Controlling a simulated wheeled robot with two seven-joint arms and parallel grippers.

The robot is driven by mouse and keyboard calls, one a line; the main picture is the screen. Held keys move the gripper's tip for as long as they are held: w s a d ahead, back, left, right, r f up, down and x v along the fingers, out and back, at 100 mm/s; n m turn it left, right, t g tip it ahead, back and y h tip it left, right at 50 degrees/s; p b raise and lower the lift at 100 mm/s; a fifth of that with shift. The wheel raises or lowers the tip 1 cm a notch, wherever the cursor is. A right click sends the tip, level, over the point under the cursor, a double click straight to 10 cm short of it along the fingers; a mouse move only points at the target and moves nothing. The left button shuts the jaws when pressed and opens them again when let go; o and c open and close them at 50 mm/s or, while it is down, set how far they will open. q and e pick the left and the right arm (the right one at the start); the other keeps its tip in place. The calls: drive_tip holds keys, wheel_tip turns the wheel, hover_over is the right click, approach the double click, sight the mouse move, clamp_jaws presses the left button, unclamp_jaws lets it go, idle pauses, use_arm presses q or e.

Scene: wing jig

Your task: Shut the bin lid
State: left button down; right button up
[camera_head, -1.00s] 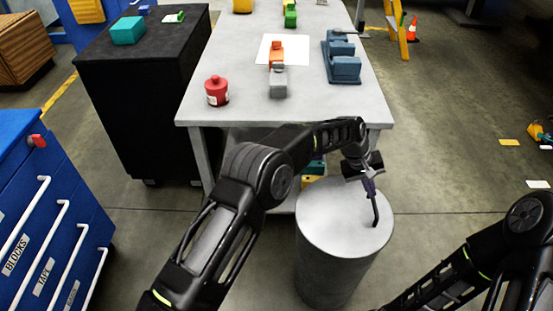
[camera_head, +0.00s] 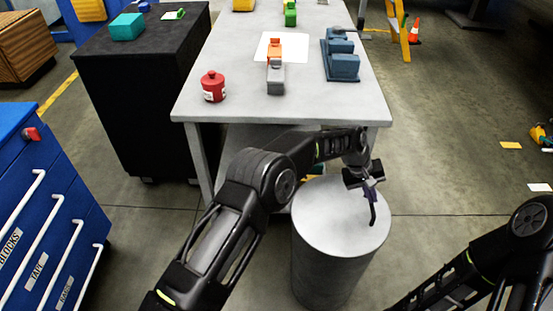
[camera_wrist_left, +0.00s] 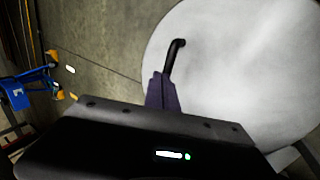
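The bin (camera_head: 325,270) is a grey cylinder on the floor at the front right of the table. Its round pale lid (camera_head: 325,215) lies over the top, looking flat and level; I see no clear gap at the rim. The lid also fills the right of the left wrist view (camera_wrist_left: 245,70). A black bent handle (camera_head: 373,213) stands at the lid's right side, and its bend shows in the wrist view (camera_wrist_left: 174,55). My left gripper (camera_head: 369,192) is above the lid, its narrow purplish fingers together on the handle. My right gripper is out of view.
A blue drawer cabinet (camera_head: 45,200) is at left, beside a black cabinet (camera_head: 135,110). Floor right of the bin is open.

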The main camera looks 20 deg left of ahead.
use_arm(q)
drive_tip(key=shift+s+p, duration=0.1)
drive_tip(key=shift+p, duration=0.2)
wheel_tip(320, 180, up, 14)
drive_tip(key=a+p, duration=0.1)
drive_tip(key=a, duration=0.1)
drive_tip(key=shift+s+a+f, duration=0.15)
drive_tip(key=shift+a, duration=0.2)
drive_tip(key=shift+a, duration=0.1)
